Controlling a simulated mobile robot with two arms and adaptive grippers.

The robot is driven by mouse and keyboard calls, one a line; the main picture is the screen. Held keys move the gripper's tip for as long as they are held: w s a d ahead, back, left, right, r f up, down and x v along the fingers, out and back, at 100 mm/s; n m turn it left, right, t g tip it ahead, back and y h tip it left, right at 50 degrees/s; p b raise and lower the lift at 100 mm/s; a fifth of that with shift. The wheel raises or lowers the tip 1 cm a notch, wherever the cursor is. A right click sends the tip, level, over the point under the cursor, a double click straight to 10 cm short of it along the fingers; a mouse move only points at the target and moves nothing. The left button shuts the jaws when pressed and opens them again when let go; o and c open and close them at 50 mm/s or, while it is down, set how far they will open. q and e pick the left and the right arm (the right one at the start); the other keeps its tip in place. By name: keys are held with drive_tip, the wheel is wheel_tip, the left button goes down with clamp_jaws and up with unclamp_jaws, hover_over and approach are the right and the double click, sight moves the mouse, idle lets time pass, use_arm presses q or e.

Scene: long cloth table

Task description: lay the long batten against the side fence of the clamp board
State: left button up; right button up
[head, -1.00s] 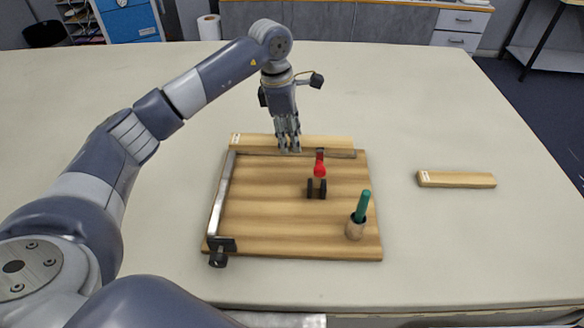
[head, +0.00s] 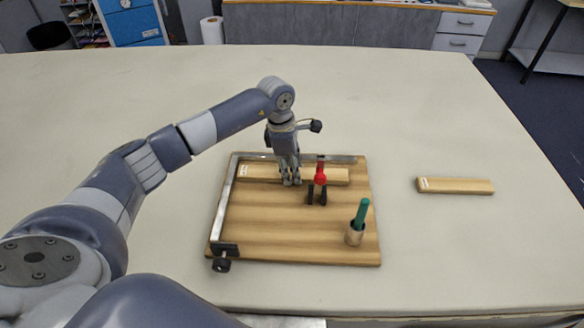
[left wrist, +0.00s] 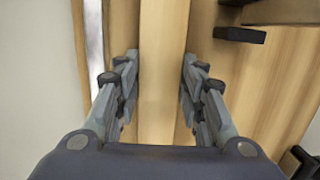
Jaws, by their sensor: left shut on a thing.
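The long light-wood batten (head: 262,173) is in my left gripper (head: 290,182), held near its middle. It also runs between the fingers in the left wrist view (left wrist: 162,60). It is over the far part of the clamp board (head: 285,235), roughly parallel to the back metal fence (head: 335,159), with a visible gap between them. Its left end is close to the left-edge metal fence (head: 222,203); I cannot tell whether they touch, or whether the batten rests on the board. My right gripper is not in view.
A red-handled clamp (head: 320,177) stands just in front of the batten's right part. A shorter batten (head: 460,186) lies on the cloth table (head: 440,260) to the right.

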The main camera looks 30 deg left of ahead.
use_arm(q)
drive_tip(key=o, duration=0.9)
drive_tip(key=shift+o, duration=1.2)
drive_tip(key=shift+f, duration=0.1)
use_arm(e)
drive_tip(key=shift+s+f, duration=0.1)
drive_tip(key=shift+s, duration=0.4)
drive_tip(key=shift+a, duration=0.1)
use_arm(q)
drive_tip(key=shift+r+p, duration=0.35)
wheel_tip(320, 180, up, 12)
drive_tip(key=a+b, duration=0.1)
drive_tip(key=b, duration=0.2)
drive_tip(key=shift+s+a+f, duration=0.2)
drive_tip(key=shift+s+a, duration=0.1)
drive_tip(key=shift+s, duration=0.1)
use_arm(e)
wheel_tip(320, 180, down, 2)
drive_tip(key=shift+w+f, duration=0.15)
